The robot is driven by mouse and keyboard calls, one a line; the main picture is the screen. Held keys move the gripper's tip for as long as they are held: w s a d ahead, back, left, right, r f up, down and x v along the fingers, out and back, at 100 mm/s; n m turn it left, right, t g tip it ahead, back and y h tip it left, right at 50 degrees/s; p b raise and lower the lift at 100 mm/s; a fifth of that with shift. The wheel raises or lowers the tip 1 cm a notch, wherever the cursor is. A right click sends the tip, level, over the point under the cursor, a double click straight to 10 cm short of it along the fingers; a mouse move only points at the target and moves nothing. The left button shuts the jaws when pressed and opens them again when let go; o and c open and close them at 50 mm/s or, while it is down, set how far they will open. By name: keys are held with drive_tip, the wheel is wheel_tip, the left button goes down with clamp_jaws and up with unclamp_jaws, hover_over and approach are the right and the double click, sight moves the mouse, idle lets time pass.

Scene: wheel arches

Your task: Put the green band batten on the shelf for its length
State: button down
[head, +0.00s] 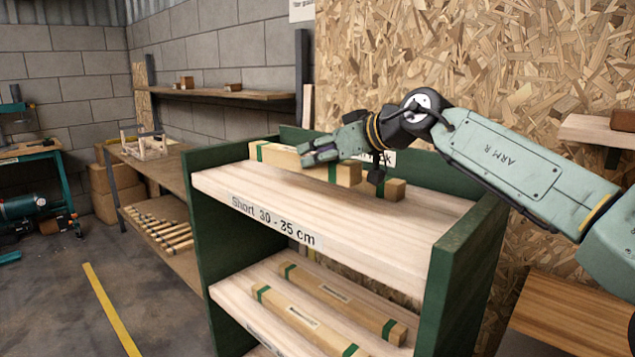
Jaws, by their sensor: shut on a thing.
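A pale wooden batten with green bands (285,156) lies along the back of the top shelf (340,210), labelled "Short 30 - 35 cm". My gripper (318,156) is over it, shut on the batten with its light-green fingers across the wood. Whether the batten rests fully on the board is unclear. Two green-banded battens, a front one (300,318) and a rear one (340,305), lie on the shelf below.
Dark green side panels, left (200,230) and right (465,250), bound the rack. The front of the top shelf is clear. A workbench (150,165) with sticks beneath stands to the left. A wall shelf (220,94) holds small blocks. A chipboard wall (480,60) is close behind.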

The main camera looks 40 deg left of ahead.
sight(356, 174)
wheel_tip(356, 174, down, 6)
drive_tip(key=shift+f+p, duration=0.1)
drive_tip(key=shift+p, duration=0.35)
drive_tip(key=c, duration=1.1)
unclamp_jaws()
drive_tip(key=b+v, duration=0.2)
drive_tip(key=v, duration=1)
drive_tip(key=shift+b, duration=0.3)
drive_tip(key=shift+f, duration=0.1)
